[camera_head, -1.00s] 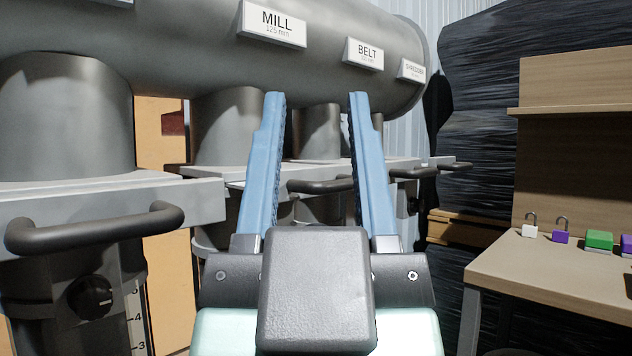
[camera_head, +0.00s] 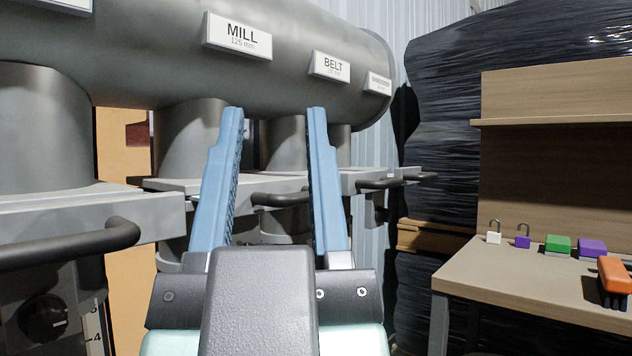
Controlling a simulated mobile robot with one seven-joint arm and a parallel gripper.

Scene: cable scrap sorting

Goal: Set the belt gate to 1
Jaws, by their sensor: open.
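The white BELT sign (camera_head: 331,66) is on the large grey overhead duct, right of the MILL sign (camera_head: 238,35). Below run grey slide gates with dark bar handles. One handle (camera_head: 283,199) shows between the blue fingers of my gripper (camera_head: 274,112); another handle (camera_head: 378,184) is farther right. I cannot tell for certain which handle belongs to the belt gate. My gripper is open and empty, fingers pointing forward and up. The fingers partly cover the gates behind them. No belt gate scale is readable.
A nearer gate handle (camera_head: 75,244) stands at the left, with a dark knob (camera_head: 44,317) and a numbered scale (camera_head: 92,330) below. A wooden bench (camera_head: 540,292) at the right bears padlocks, coloured blocks and an orange tool (camera_head: 613,280). Dark wrapped stacks stand behind.

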